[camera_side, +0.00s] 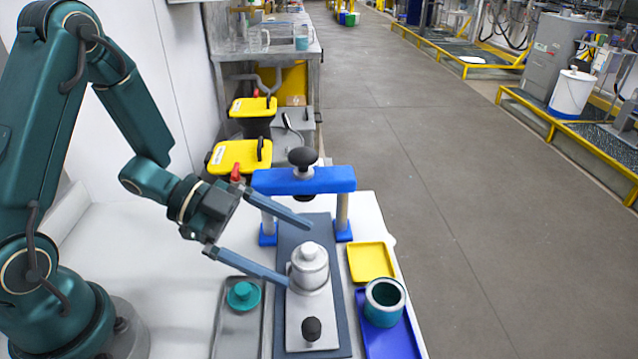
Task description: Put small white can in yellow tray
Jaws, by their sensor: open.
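The small white can (309,268), pale grey-white with a stepped top, stands upright on a light plate in the middle of the bench. The yellow tray (370,262) lies to its right, flat and empty. My gripper (300,252) reaches in from the left with its two long blue-grey fingers spread wide. One fingertip is above the can in the picture, the other crosses its left lower side. I cannot tell whether either finger touches it. Nothing is held.
A blue press frame (304,180) with a black knob spans the plate behind the can. A teal can (385,302) stands on a blue tray (392,340) at right. A teal lid-like piece (243,295) lies in a grey tray (237,325) at left. A black knob (312,328) stands on the plate's front.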

